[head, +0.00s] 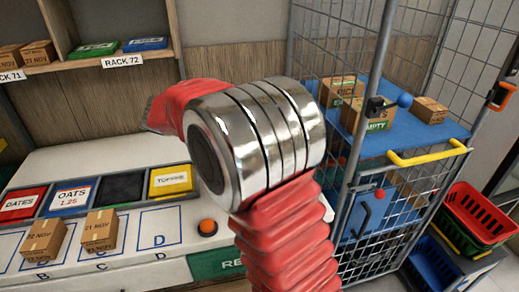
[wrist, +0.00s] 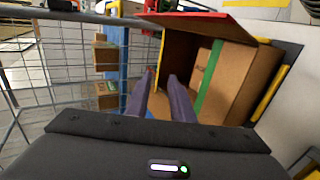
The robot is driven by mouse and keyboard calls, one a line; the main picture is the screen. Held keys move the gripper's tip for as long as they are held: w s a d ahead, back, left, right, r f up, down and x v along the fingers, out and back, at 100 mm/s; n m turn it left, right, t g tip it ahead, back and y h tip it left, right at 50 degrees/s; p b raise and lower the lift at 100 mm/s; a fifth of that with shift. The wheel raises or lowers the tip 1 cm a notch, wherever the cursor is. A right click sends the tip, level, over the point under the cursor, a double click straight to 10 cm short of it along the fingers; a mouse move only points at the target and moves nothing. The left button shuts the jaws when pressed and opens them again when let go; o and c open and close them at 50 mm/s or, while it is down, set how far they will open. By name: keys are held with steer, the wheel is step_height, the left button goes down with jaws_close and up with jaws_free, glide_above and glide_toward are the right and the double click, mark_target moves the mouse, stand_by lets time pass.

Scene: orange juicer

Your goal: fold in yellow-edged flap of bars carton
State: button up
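In the wrist view an open brown carton (wrist: 232,72) with a green stripe lies beyond my fingers, tilted in the picture. No label reading bars is legible. A red-edged flap (wrist: 200,24) stands out across its top. A yellow strip (wrist: 269,94) runs along its right side; I cannot tell whether it is the yellow-edged flap. My gripper (wrist: 160,76) points toward the carton's left side, its two dark fingers apart with nothing visible between them. I cannot tell whether a fingertip touches the carton. In the head view my arm hides the area behind it, and my gripper is not visible.
A wire cage (head: 365,215) with a blue shelf (head: 400,128) holding cartons stands right, its yellow handle (head: 428,155) jutting out. Left, a bench has bins, two small cartons (head: 45,238) (head: 100,230) and an orange button (head: 208,226).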

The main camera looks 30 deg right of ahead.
steer(key=shift+c, duration=0.5)
steer(key=shift+s+d, duration=0.1)
steer(key=shift+d, duration=0.15)
steer(key=shift+c, duration=0.8)
steer(key=s+d, duration=0.1)
steer(key=d, duration=0.1)
steer(key=s+d+r+m+g, duration=0.1)
steer(key=d, duration=0.2)
steer(key=s+d+r+m+y, duration=0.1)
steer(key=s+d, duration=0.1)
steer(key=shift+d+r+g, duration=0.1)
steer(key=shift+d+g, duration=0.2)
jaws_close()
steer(key=s+d+r+m+t+y, duration=0.3)
steer(key=s+d+y, duration=0.55)
steer(key=s, duration=0.65)
steer(key=w+a+r+n+t+y, duration=0.3)
steer(key=w+a+r+n+t, duration=0.1)
steer(key=w, duration=0.3)
steer(key=shift+w+r+n+t, duration=0.3)
steer(key=shift+r+n+t, duration=0.4)
steer(key=shift+r+t, duration=0.2)
